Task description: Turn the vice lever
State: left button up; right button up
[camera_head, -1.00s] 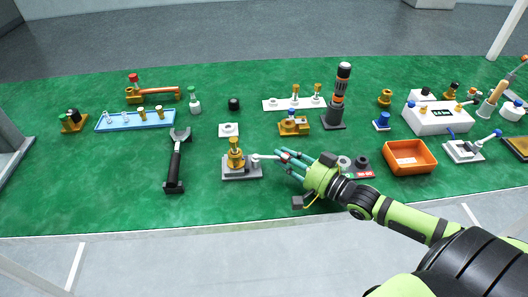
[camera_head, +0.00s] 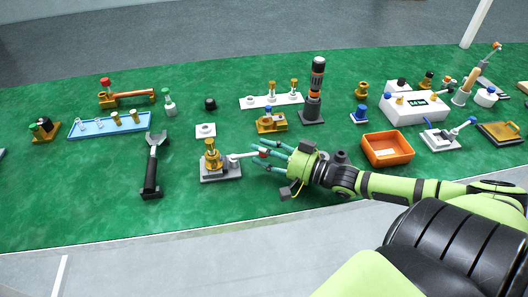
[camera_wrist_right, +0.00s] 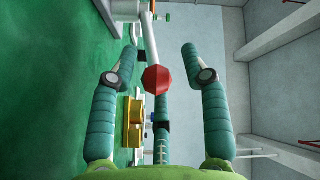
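The vice (camera_head: 220,173) is a grey block on the green mat with a brass-coloured part (camera_head: 212,157) upright on it. Its pale lever (camera_head: 245,155) points right and ends in a red knob (camera_head: 264,153). My right gripper (camera_head: 268,156) reaches in from the right, its teal fingers spread around the knob end. In the right wrist view, the red knob (camera_wrist_right: 156,79) sits between the spread fingers (camera_wrist_right: 160,75), with gaps at both sides. Contact with the third finger, behind the knob, cannot be told. My left gripper is not in view.
A black fork-ended tool (camera_head: 152,168) lies left of the vice. A white plate with a ring (camera_head: 205,130) and a brass block (camera_head: 270,123) stand behind it. An orange bin (camera_head: 387,149) is to the right, behind my forearm. The mat in front is clear.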

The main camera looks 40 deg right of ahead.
jog(key=shift+s+f, duration=0.1)
jog(key=shift+f, duration=0.05)
jog(key=shift+v, duration=5.95)
